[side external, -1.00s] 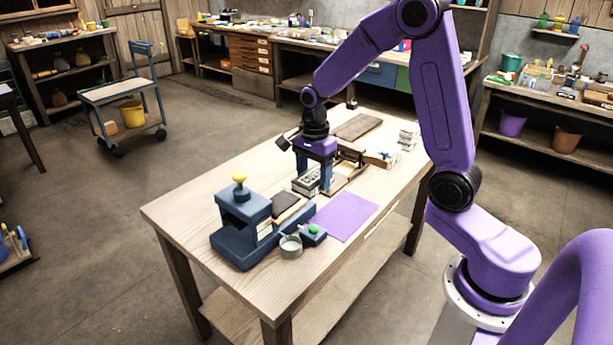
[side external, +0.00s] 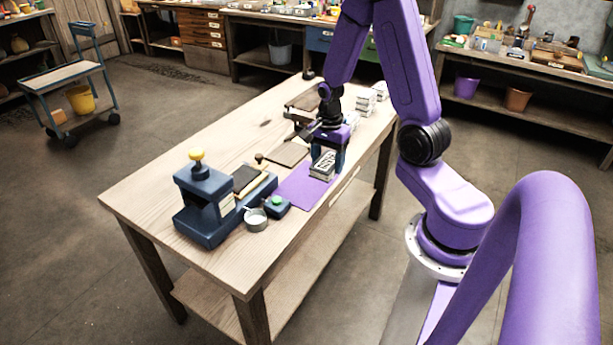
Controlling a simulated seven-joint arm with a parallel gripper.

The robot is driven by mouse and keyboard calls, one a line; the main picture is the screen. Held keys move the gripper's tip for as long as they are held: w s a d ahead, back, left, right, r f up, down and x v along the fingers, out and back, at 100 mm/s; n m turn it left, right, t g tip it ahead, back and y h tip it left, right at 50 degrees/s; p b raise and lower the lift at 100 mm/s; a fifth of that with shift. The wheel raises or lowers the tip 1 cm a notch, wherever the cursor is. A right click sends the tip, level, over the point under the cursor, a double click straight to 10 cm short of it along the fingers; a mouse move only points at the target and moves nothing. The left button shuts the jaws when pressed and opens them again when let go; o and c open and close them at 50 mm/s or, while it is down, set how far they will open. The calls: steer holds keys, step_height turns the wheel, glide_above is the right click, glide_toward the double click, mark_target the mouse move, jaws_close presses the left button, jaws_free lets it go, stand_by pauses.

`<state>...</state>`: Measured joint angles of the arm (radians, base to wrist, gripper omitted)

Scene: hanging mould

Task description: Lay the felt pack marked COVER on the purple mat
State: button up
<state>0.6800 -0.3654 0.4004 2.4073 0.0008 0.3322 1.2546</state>
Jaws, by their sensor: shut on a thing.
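The purple mat (side external: 298,192) lies flat on the table, right of the blue press. My gripper (side external: 326,160) is shut on a small pale grey pack (side external: 322,168) with dark marks on its side. It holds the pack at the far end of the mat. I cannot read the lettering, so I cannot tell whether it says COVER. I cannot tell whether the pack touches the mat or hangs just above it. The near part of the mat is bare.
The blue press (side external: 207,205) with a yellow knob stands at the left. A grey cup (side external: 256,221) and a green-button box (side external: 277,206) are near the mat's near end. A brown board (side external: 287,154) lies behind the mat. White stacks (side external: 365,104) stand at the back right.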

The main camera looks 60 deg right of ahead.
steer(key=w+d+f, duration=0.2)
steer(key=w, duration=0.3)
glide_above(307, 183)
step_height(307, 183, down, 6)
steer(key=shift+s+a+r, duration=0.1)
steer(key=shift+f, duration=1.75)
steer(key=shift+f, duration=0.15)
steer(key=o, duration=1.1)
steer(key=shift+o, duration=0.2)
